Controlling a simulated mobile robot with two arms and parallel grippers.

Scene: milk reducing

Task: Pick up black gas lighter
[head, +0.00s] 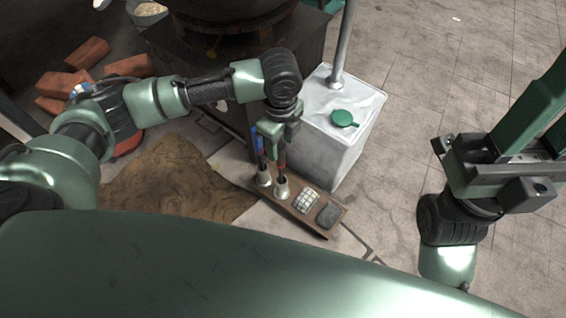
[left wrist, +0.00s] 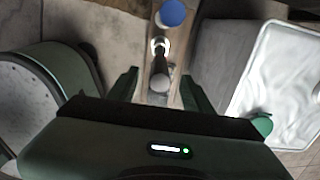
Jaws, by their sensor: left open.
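My left gripper (head: 274,148) reaches down over a narrow wooden board (head: 331,222) on the floor. In the left wrist view its two fingers (left wrist: 160,92) are apart, with a grey-topped upright object (left wrist: 159,82) showing between them; I see no firm hold on it. In the head view two silver cone-shaped holders (head: 282,189) stand on the board, with a blue and a red upright piece above them, partly hidden by the gripper. I cannot tell which is the black gas lighter. My right gripper (head: 530,125) is at the right edge, its fingertips cut off.
A light gridded block (head: 306,200) and a dark block (head: 328,215) lie on the board. Bricks (head: 87,53) lie at upper left.

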